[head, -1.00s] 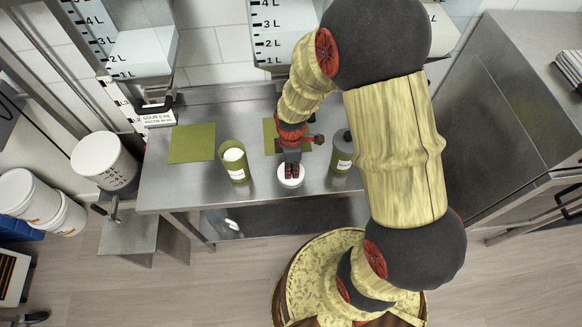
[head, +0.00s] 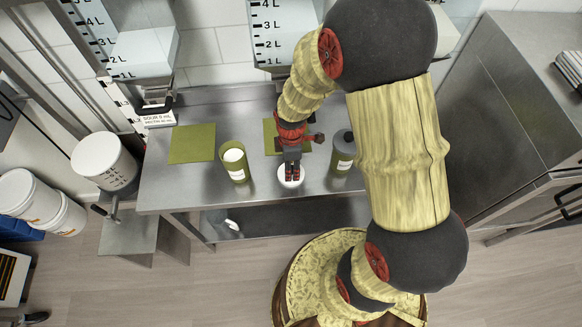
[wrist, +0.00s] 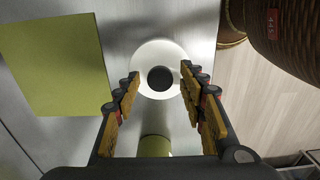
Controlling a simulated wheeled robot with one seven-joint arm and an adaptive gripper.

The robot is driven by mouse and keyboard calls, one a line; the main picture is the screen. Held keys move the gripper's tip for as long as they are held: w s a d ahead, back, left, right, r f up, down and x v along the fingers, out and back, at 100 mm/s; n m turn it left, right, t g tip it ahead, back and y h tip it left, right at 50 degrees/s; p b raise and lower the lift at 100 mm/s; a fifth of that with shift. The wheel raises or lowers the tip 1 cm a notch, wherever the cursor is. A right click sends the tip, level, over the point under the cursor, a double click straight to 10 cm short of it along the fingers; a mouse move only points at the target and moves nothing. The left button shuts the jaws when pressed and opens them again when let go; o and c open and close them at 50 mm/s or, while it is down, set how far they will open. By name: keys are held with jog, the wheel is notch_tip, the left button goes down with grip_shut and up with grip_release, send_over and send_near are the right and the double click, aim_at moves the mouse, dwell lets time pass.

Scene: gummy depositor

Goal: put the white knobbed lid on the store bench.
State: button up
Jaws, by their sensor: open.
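The white lid (wrist: 145,56) with its dark round knob (wrist: 160,78) shows in the wrist view, flat side facing me. In the head view the lid (head: 283,180) is a small white disc at the front edge of the steel bench (head: 200,197), partly hidden by my fingers. My gripper (head: 292,175) is over it, pointing down. In the wrist view my gripper (wrist: 160,72) has its fingers apart, one on each side of the knob. I cannot tell whether they touch the lid.
An open green canister (head: 238,174) with white inside stands left of my gripper. A dark-topped canister (head: 342,154) stands to the right. Green mats lie at the left (head: 192,144) and behind my gripper (head: 269,138). White buckets (head: 103,160) stand left of the bench.

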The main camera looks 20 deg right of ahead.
jog(key=s+r+m+t+p, duration=0.3)
jog(key=r+m, duration=0.4)
jog(key=r, duration=1.9)
jog(key=s+a+r+m+t+b, duration=0.1)
jog(key=s+r+m+t, duration=0.1)
jog(key=s+r+m, duration=0.5)
jog(key=s+r, duration=0.1)
jog(key=s, duration=0.2)
jog(key=shift+s+a+r+t, duration=0.15)
jog(key=shift+s+r+t, duration=0.05)
jog(key=shift+r+t, duration=0.15)
